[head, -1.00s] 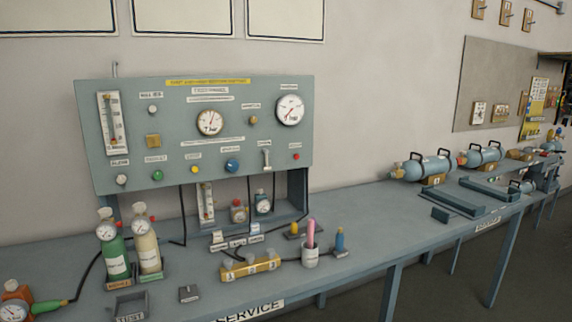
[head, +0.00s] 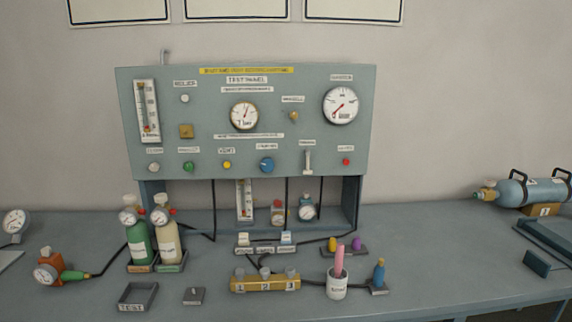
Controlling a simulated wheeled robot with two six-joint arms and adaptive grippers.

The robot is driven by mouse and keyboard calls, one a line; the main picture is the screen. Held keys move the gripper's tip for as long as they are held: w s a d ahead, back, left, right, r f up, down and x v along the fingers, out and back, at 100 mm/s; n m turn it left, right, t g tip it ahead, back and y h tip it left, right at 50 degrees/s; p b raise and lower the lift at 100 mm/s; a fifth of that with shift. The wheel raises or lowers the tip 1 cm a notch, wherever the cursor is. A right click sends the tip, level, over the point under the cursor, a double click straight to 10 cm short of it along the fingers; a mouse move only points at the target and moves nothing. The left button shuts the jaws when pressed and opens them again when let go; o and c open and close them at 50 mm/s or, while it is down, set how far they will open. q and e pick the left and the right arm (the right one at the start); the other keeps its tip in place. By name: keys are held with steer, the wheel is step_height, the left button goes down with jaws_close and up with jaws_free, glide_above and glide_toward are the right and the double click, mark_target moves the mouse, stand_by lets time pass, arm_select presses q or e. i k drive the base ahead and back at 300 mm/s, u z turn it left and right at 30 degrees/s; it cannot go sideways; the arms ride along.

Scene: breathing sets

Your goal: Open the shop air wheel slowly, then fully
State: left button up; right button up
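The test panel (head: 210,110) stands upright at the back of the bench. Along its lower row are a white knob (head: 154,167), a green knob (head: 189,167), a yellow button (head: 227,165), a larger round blue knob (head: 267,165), a lever (head: 308,161) and a red button (head: 346,162). The small labels are too blurred to read, so I cannot tell for certain which control is the shop air wheel. A middle gauge (head: 244,115) and a larger right gauge (head: 342,105) are above. Neither of my grippers is in view.
On the bench (head: 430,245) in front of the panel are a green cylinder (head: 139,247), a cream cylinder (head: 167,243), a yellow numbered manifold (head: 265,284), a white cup (head: 337,287) and a small tray (head: 137,296). A blue cylinder (head: 525,192) lies at right.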

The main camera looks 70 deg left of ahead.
mark_target(267, 164)
steer(key=u, duration=0.75)
steer(key=i, duration=0.85)
steer(key=u, duration=0.95)
